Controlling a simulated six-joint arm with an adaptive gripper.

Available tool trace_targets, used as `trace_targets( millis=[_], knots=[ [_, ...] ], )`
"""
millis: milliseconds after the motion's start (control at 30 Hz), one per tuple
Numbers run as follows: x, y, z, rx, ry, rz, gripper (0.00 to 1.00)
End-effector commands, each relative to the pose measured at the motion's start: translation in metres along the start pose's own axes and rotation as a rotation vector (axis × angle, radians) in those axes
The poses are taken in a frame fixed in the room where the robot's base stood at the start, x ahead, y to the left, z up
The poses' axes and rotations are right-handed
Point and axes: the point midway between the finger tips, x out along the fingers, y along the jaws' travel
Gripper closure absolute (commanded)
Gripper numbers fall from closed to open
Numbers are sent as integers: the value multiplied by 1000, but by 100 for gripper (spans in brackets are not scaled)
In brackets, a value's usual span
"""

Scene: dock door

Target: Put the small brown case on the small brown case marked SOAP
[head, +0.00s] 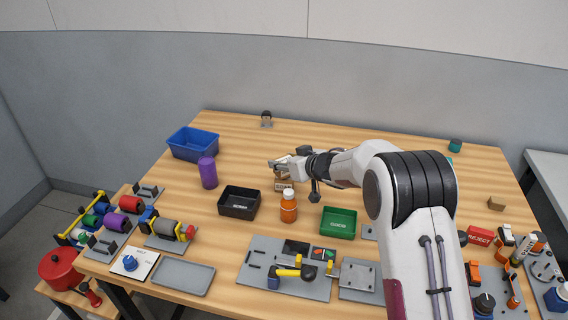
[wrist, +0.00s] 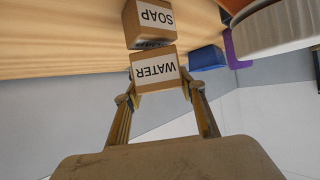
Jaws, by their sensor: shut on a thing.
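A small brown case labelled WATER (wrist: 155,70) is between the two fingertips of my gripper (wrist: 155,93), which is shut on it. The small brown case marked SOAP (wrist: 151,20) is just beyond it in the wrist view, where the picture is upside down. The WATER case looks to be above the SOAP case, with a dark shaded strip between them; I cannot tell whether they touch. In the head view my gripper (head: 278,165) is over a labelled brown case (head: 284,187), and the held case is mostly hidden.
An orange bottle (head: 288,207) stands close in front of the cases. A black tray (head: 223,211), a green tray (head: 325,232), a purple cylinder (head: 208,173) and a blue bin (head: 193,144) are around. A small brown block (head: 496,204) lies far right. The table's back is mostly clear.

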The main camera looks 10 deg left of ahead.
Motion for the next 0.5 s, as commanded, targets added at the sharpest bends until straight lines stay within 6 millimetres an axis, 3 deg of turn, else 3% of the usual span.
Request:
trace_targets(
  millis=[500],
  knots=[
    [5, 0, 9, -1, 1, 1, 83]
  ],
)
